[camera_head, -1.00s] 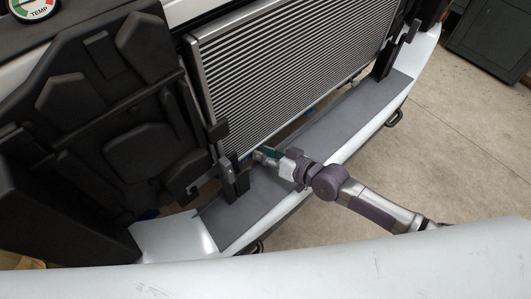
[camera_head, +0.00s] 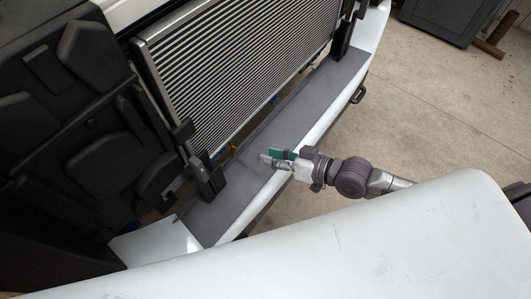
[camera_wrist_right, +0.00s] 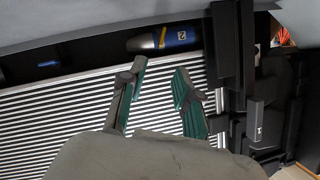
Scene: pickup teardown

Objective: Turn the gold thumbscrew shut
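A tiny yellow-gold spot (camera_head: 233,149) shows at the radiator's lower edge in the head view; it is too small to tell if it is the gold thumbscrew. My right gripper (camera_head: 270,157) is over the grey strip in front of the radiator, apart from that spot. In the right wrist view my right gripper (camera_wrist_right: 160,75) has its two green-padded fingers spread, with nothing between them. Beyond the fingertips is a blue cylinder (camera_wrist_right: 178,38) with a yellow mark and a grey end. No thumbscrew can be made out clearly there. My left gripper is not in view.
The finned radiator (camera_head: 240,70) stands behind the grey strip (camera_head: 300,115). A black bracket (camera_head: 207,175) rises at its lower left corner, beside black moulded panels (camera_head: 100,130). A large pale panel (camera_head: 360,235) fills the foreground. Open floor (camera_head: 430,110) lies to the right.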

